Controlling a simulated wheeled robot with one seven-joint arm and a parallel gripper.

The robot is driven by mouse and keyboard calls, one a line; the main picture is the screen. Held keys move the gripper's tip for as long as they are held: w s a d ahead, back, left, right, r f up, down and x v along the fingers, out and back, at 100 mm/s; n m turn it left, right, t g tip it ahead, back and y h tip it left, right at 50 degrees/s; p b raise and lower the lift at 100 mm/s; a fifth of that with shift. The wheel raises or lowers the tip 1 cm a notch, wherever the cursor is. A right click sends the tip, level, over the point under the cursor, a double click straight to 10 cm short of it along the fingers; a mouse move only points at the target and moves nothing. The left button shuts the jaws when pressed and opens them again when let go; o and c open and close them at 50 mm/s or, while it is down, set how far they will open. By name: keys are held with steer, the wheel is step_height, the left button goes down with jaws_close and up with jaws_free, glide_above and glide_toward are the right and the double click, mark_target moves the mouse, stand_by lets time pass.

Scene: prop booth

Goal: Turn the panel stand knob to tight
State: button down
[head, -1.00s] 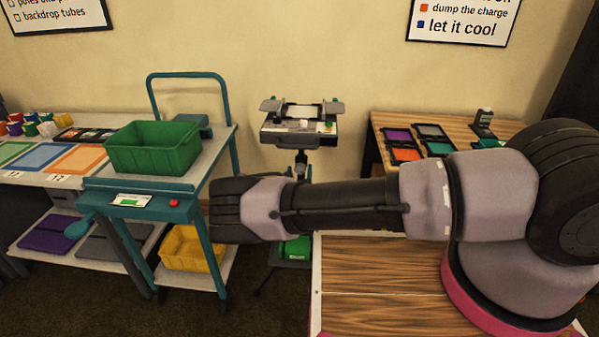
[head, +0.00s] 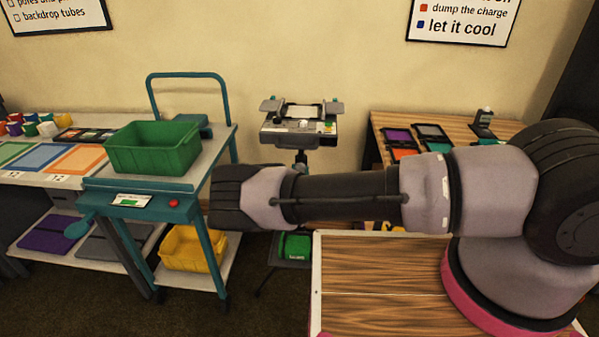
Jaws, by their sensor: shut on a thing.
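The panel stand (head: 299,133) stands at the back middle against the wall in the head view. It has a flat dark-edged head with a pale plate and small side pieces on top, and a dark post below. My arm crosses in front and hides the middle of the post. Small pale and green parts show on the head, but I cannot tell which part is the knob or how it is set. My gripper is not in view; only my arm links show, ending at the left in a dark and grey joint.
A teal cart (head: 143,207) with a green bin (head: 152,148) and a yellow bin (head: 190,247) stands left of the stand. A wooden table (head: 468,128) with coloured panels is at the back right. A green bag (head: 294,246) is low at the stand. A wooden top (head: 385,285) lies in front.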

steer(key=m, duration=1.4)
steer(key=shift+d+f, duration=0.1)
steer(key=shift+f, duration=0.1)
steer(key=shift+s, duration=0.1)
stand_by(0.4)
steer(key=shift+c, duration=1.5)
jaws_free()
steer(key=s, duration=1)
steer(key=shift+s, duration=0.35)
